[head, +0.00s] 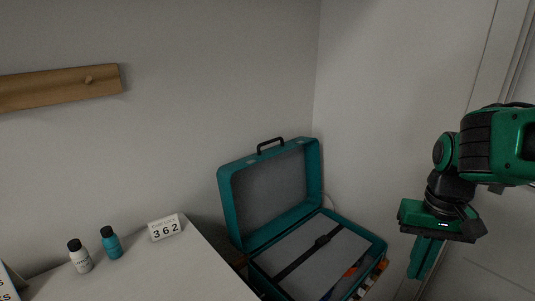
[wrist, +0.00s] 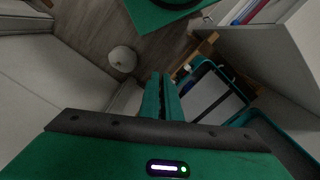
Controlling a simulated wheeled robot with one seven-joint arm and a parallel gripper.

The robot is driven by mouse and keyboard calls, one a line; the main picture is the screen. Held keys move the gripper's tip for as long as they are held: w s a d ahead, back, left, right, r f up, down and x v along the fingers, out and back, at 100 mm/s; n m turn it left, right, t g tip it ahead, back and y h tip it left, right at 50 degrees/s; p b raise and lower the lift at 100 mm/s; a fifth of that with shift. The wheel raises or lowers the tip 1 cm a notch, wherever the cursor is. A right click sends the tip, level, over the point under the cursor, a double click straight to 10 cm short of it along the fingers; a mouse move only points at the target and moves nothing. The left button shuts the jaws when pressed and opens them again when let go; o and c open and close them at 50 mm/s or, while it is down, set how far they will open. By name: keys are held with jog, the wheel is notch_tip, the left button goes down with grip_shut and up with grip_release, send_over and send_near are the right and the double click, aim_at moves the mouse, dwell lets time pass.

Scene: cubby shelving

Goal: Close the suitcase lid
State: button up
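The teal suitcase (head: 375,240) stands open in the corner, with a grey lining and a dark strap across its base. Its lid (head: 228,205) is raised, tilted up toward the back wall, with a dark handle on its top edge. My gripper (head: 420,272) is to the right of the suitcase, apart from it, with its fingers pointing down. The wrist view shows the two green fingers (wrist: 162,78) together with nothing between them. The suitcase also shows to the right of the fingers in the wrist view (wrist: 196,70), partly hidden by my gripper body.
A white surface (head: 190,265) at the left holds a white bottle (head: 80,258), a teal bottle (head: 111,243) and a number block (head: 165,228). A wooden peg rail (head: 50,90) is on the wall. A white door (head: 480,240) is behind my arm.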

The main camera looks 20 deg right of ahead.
jog(key=o, duration=0.5)
jog(key=shift+w+d+r, duration=0.15)
jog(key=shift+r, duration=0.35)
jog(key=shift+w+d+r, duration=0.1)
jog(key=shift+w+r, duration=0.05)
jog(key=shift+r, duration=0.35)
jog(key=w+r+m+t+h, duration=0.1)
jog(key=w+r, duration=0.3)
jog(key=w, duration=0.7)
jog(key=w+r+m+t, duration=0.1)
jog(key=w+r, duration=0.4)
jog(key=w, duration=0.7)
jog(key=w+a+r+m+t+y, duration=0.15)
jog(key=w+a, duration=0.25)
jog(key=w, duration=0.6)
jog(key=w+a+r+m, duration=0.1)
jog(key=w+a+r, duration=0.3)
jog(key=w, duration=0.6)
jog(key=w+a+r+m+t+y, duration=0.15)
jog(key=w+a, duration=0.35)
jog(key=w, duration=0.5)
send_over(272, 150)
jog(key=shift+g, duration=0.3)
jog(key=f, duration=1)
jog(key=shift+s+f, duration=0.15)
jog(key=shift+s, duration=0.1)
jog(key=shift+c, duration=0.6)
grip_shut()
